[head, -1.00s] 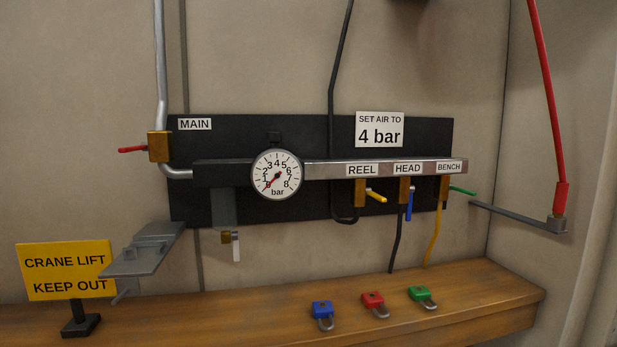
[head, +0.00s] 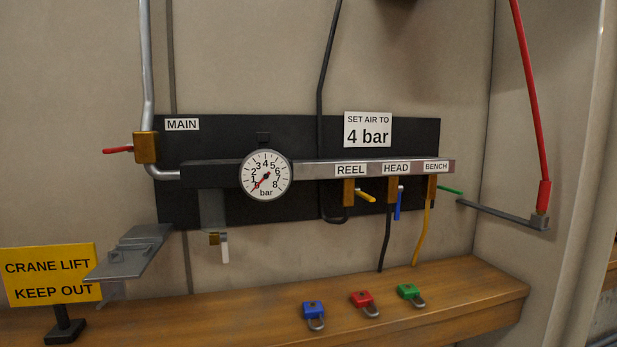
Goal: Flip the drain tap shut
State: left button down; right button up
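The drain tap (head: 214,239) is a small brass body under the grey block that hangs from the left part of the manifold. Its pale lever (head: 225,250) hangs straight down on the tap's right side. Neither my left nor my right gripper is in the head view, so I cannot see their state or place.
A pressure gauge (head: 265,175) sits above right of the tap, its needle low. A grey bracket plate (head: 130,255) juts out at left by a yellow sign (head: 50,275). Blue (head: 314,311), red (head: 362,300) and green (head: 409,291) padlocks lie on the wooden bench (head: 230,318).

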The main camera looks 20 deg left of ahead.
aim_at(222, 237)
jog(key=u, duration=1.25)
jog(key=l+u, duration=0.35)
jog(key=k+l+u, duration=0.15)
jog(key=l+u, duration=0.2)
jog(key=k+l+u, duration=0.1)
jog(key=l+u, duration=0.25)
jog(key=l, duration=0.1)
